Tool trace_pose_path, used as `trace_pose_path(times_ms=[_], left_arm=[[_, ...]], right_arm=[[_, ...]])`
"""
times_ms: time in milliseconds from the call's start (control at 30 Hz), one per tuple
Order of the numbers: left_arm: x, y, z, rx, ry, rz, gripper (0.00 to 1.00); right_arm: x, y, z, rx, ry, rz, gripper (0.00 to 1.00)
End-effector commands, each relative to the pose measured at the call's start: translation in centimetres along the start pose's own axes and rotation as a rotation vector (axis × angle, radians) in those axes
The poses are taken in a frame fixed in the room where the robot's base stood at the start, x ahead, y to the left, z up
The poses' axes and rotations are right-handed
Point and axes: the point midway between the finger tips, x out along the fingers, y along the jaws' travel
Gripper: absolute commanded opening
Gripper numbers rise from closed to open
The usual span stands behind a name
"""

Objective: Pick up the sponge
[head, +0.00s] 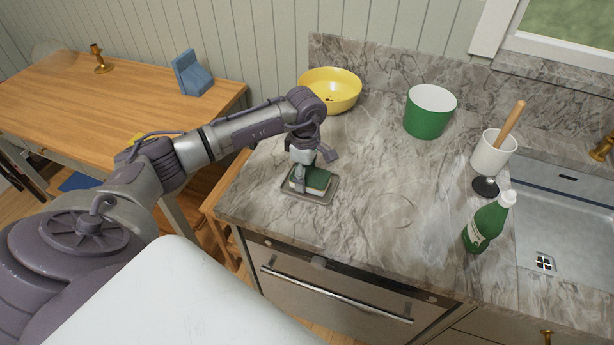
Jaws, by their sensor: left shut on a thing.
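The sponge (317,179), dark green on top with a pale layer below, is at a small grey tray (318,199) near the left edge of the marble counter. My left gripper (302,178) reaches down from above and is shut on the sponge at its left part. The fingers hide some of the sponge. I cannot tell whether the sponge still touches the tray. My right gripper is not in view.
A yellow bowl (338,91) and a green pot (429,112) stand at the back of the counter (385,240). A white crock (492,154) with a wooden handle and a green bottle (487,223) stand by the sink (570,210). A wooden table (62,100) is at left.

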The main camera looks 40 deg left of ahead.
Motion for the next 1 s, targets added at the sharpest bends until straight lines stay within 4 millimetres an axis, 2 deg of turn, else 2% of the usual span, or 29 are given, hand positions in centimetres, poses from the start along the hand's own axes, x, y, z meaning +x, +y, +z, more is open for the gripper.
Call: trace_pose_path(times_ms=[167,267,500,700,833,1000], left_arm=[[-1.7,0.1,0.0,0.002,0.0,0.005,0.55],[-3.5,0.2,0.0,0.001,0.0,0.008,0.55],[-6.7,-0.8,5.5,0.007,-0.004,0.006,0.55],[-9.1,-1.6,9.3,0.006,-0.002,0.004,0.55],[-10.0,-1.9,10.7,0.002,-0.001,0.002,0.55],[-10.6,-2.0,11.5,0.001,0.0,0.0,0.55]], right_arm=[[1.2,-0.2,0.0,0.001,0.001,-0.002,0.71],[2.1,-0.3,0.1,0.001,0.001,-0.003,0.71],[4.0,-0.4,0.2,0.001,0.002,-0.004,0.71],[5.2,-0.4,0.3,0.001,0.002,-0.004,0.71],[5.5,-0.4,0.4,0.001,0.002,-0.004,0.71],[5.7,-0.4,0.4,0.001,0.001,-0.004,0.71]])
